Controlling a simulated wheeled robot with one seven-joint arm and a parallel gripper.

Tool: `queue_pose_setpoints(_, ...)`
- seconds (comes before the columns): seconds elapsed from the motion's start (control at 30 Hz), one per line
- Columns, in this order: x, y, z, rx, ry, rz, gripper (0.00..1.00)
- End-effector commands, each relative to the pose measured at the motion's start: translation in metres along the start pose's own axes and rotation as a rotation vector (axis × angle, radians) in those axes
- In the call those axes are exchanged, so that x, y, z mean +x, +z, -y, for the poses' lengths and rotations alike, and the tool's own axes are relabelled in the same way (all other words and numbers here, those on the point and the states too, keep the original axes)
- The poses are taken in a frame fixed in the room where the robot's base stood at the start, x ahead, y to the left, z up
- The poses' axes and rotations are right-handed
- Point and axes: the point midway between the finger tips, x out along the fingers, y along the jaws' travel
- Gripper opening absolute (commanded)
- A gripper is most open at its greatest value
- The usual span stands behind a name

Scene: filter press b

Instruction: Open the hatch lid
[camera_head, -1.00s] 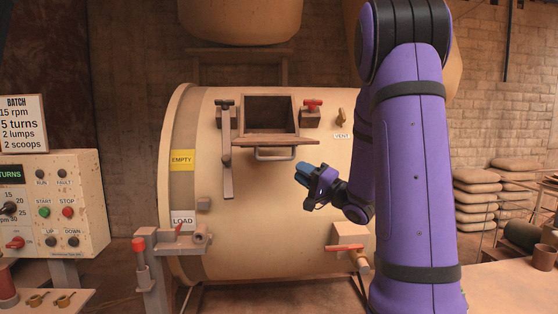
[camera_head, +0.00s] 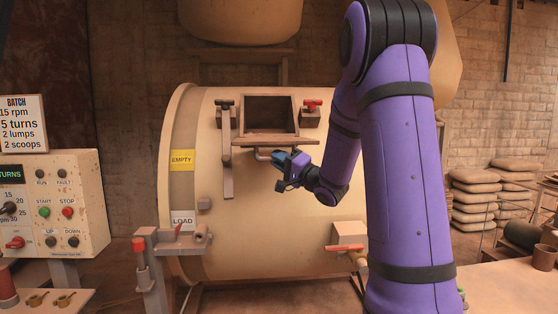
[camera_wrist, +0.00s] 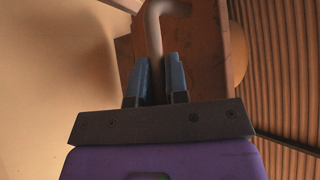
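The hatch (camera_head: 270,110) on the drum shows as a dark square opening in the head view. The brown hatch lid (camera_head: 250,139) juts out below the opening, seen nearly edge-on; it also shows in the wrist view (camera_wrist: 205,45). Its grey bar handle (camera_head: 262,155) hangs at the lid's front, the right part hidden by my gripper. My gripper (camera_head: 284,158) is at the handle's right part. In the wrist view the blue fingers (camera_wrist: 157,80) stand either side of the handle bar (camera_wrist: 154,35), which fills the narrow gap; they look shut on it.
The control box (camera_head: 65,205) stands left. The drum front (camera_head: 265,235) below my gripper is clear.

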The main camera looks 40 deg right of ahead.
Motion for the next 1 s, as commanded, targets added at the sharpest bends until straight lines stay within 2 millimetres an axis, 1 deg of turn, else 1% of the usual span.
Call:
queue_pose_setpoints(0.27,0.0,-0.001,0.002,-0.001,0.0,0.0,0.0)
queue_pose_setpoints(0.33,0.003,-0.003,0.009,-0.003,-0.001,-0.001,0.0)
queue_pose_setpoints(0.4,0.006,-0.007,0.021,-0.001,0.001,-0.001,0.0)
queue_pose_setpoints(0.5,0.011,-0.012,0.034,0.031,0.031,0.001,0.0)
queue_pose_setpoints(0.7,0.022,-0.022,0.056,0.067,0.065,-0.002,0.0)
queue_pose_setpoints(0.8,0.023,-0.024,0.059,0.07,0.067,-0.002,0.0)
queue_pose_setpoints(1.0,0.023,-0.024,0.059,0.07,0.067,-0.002,0.0)
